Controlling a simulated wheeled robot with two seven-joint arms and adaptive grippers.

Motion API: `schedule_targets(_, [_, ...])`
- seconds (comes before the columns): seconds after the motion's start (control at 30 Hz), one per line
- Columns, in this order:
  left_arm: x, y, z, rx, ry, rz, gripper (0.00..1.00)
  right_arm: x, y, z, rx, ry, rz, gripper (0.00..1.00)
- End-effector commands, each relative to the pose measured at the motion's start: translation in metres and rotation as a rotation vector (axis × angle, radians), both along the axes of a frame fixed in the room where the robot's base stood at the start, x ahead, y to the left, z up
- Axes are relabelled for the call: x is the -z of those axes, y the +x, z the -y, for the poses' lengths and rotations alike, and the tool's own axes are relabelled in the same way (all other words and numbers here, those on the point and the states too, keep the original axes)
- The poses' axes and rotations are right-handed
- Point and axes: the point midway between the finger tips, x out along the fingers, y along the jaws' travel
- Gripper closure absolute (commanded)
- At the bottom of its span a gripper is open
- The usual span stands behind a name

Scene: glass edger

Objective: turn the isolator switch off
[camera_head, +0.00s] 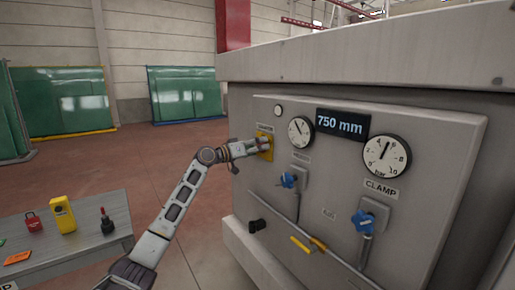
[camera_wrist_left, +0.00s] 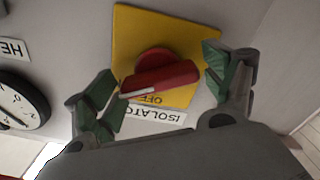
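The isolator switch is a red rotary handle (camera_wrist_left: 160,75) on a yellow plate (camera_wrist_left: 185,30), with an upside-down OFF mark and ISOLATOR label (camera_wrist_left: 155,115) below it in the left wrist view. The handle lies nearly level there, slightly tilted, with a white line along its left half. In the head view the yellow plate (camera_head: 265,146) is at the panel's left side, partly hidden by my left gripper (camera_head: 257,146). In the wrist view that gripper (camera_wrist_left: 162,78) is open, its green-padded fingers beside the two ends of the handle; contact is unclear. My right gripper is out of view.
The panel also carries a 750 mm display (camera_head: 342,124), a clamp gauge (camera_head: 386,157), another gauge (camera_head: 301,132), blue valves (camera_head: 365,221) and a yellow lever (camera_head: 301,245). A grey table (camera_head: 95,228) with tools and a padlock stands lower left. Floor between is clear.

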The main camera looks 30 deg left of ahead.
Motion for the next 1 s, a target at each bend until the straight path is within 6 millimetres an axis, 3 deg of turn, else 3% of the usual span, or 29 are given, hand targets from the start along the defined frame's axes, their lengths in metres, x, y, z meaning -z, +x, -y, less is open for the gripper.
schedule_targets(0.03, [0.0, 0.0, 0.0, 0.0, 0.0, 0.0, 0.28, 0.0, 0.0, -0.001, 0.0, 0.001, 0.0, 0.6])
schedule_targets(0.27, [0.0, 0.0, 0.0, 0.0, 0.0, 0.0, 0.57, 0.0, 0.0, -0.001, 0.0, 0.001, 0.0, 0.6])
schedule_targets(0.67, [0.0, 0.0, -0.001, -0.001, -0.048, -0.02, 0.57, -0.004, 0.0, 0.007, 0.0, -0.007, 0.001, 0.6])
schedule_targets(1.0, [-0.001, 0.0, -0.001, 0.0, -0.231, -0.096, 0.57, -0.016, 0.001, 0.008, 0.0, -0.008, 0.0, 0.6])
